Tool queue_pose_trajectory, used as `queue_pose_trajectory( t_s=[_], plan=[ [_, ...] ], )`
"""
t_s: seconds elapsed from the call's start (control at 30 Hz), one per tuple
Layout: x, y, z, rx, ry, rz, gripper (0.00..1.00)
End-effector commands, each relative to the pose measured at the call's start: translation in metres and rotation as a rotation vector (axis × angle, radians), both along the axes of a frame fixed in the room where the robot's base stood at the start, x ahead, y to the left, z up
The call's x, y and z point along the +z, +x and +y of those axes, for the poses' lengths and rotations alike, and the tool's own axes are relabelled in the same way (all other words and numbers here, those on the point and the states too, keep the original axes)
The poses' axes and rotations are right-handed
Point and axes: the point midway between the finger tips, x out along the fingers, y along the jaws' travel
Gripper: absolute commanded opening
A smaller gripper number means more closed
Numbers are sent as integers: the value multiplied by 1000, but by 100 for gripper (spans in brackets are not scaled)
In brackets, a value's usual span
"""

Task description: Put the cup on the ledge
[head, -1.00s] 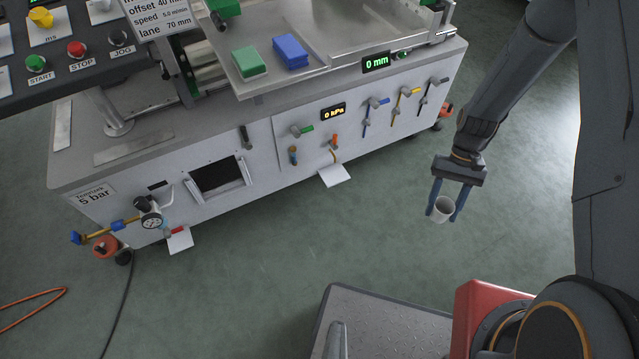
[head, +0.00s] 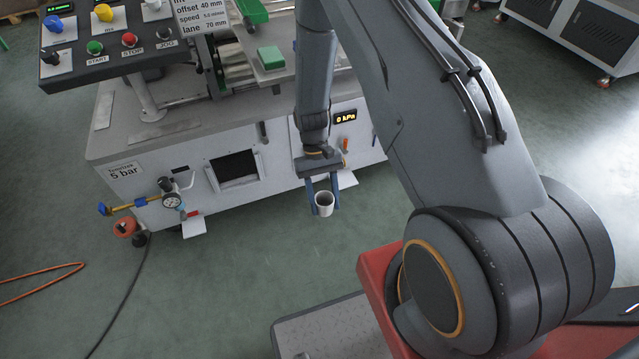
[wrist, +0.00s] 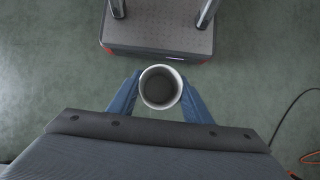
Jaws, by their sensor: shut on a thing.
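The cup (head: 324,204) is small, white and empty inside, and it is upright. My gripper (head: 322,200) is shut on it, with one blue finger on each side, and holds it in the air in front of the machine. The wrist view also shows the cup (wrist: 160,88) from above, between the two fingers of my gripper (wrist: 160,90). White ledges stick out low on the machine's front: one at the left (head: 194,227), and one (head: 347,180) partly hidden behind my gripper. I cannot tell which is the task's ledge.
The labelling machine (head: 130,190) stands in front, with a gauge and valve (head: 172,200) jutting out at its left. An orange cable (head: 45,276) and a black cable lie on the floor at the left. The floor between my base and the machine is clear.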

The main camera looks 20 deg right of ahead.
Motion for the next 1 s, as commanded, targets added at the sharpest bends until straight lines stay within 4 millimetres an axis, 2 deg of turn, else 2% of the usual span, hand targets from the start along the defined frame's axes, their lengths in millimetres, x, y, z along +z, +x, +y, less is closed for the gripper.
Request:
queue_pose_trajectory(
  t_s=[0.27,0.57,0.77,1.0],
  plan=[
    [-43,11,24,-327,1,1,23],
    [-89,49,47,-813,0,0,23],
    [-119,85,47,-1139,0,1,23],
    [-156,129,28,-1531,1,-1,23]
  ],
)
